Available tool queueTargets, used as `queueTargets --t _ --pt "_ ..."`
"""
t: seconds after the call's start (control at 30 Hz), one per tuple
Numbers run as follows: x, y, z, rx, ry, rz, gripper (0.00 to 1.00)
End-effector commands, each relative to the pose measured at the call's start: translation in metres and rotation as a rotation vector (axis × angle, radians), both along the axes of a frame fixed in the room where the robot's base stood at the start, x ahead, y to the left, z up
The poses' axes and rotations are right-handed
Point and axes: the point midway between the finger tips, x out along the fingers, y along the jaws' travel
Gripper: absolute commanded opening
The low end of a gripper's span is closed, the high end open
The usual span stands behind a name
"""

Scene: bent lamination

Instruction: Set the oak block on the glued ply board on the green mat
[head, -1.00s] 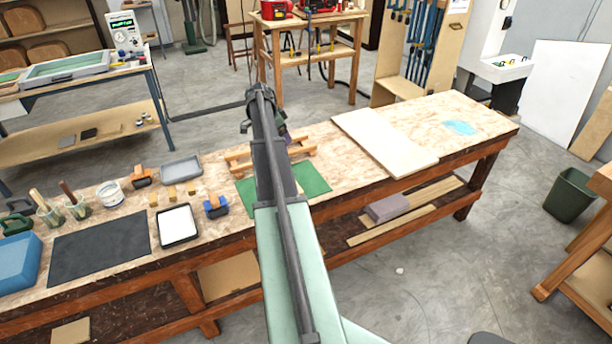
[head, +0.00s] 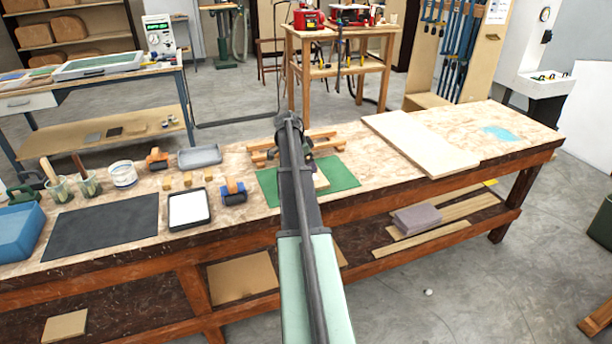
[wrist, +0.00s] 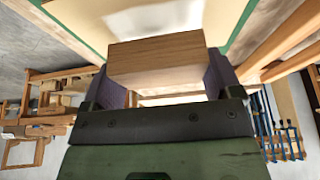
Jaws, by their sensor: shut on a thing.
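The oak block (wrist: 155,60) is held between the two fingers of my gripper (wrist: 165,82) in the wrist view. The ply board (wrist: 240,14) lies beyond the block, with a pale shiny glue patch on its face. The green mat (head: 342,171) lies on the workbench, and the board (head: 321,181) shows on it just right of my arm. In the head view my arm hides the block and most of the gripper. I cannot tell whether the block touches the board.
Orange wooden clamps or bars (head: 325,140) stand behind the mat. A blue-and-orange tool (head: 233,191) and a white-filled tray (head: 188,208) are to the left. A large pale panel (head: 420,142) lies to the right. A dark sheet (head: 105,228) covers the left bench.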

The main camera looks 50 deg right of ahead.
Motion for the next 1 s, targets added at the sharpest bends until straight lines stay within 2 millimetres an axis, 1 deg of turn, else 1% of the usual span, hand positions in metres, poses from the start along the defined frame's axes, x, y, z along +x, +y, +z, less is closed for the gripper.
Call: queueTargets --t 0.03,0.1,0.2,0.3,0.47,0.5,0.57,0.77,0.83,0.93,1.0 --pt "0.000 0.000 -0.023 0.000 0.000 0.000 0.56" --pt "0.000 0.000 -0.030 0.000 0.000 0.000 0.56" --pt "0.000 0.000 -0.025 0.000 0.000 0.000 0.56" --pt "0.000 0.000 -0.024 0.000 0.000 0.000 0.56" --pt "0.000 0.000 -0.029 0.000 0.000 0.000 0.56" --pt "0.000 0.000 -0.027 0.000 0.000 0.000 0.91" --pt "0.000 0.000 -0.027 0.000 0.000 0.000 1.00" --pt "0.000 0.000 -0.027 0.000 0.000 0.000 1.00" --pt "0.000 0.000 -0.023 0.000 0.000 0.000 1.00" --pt "0.002 0.003 -0.011 0.000 0.000 0.001 1.00" --pt "0.004 0.007 0.003 0.000 0.001 0.002 1.00"
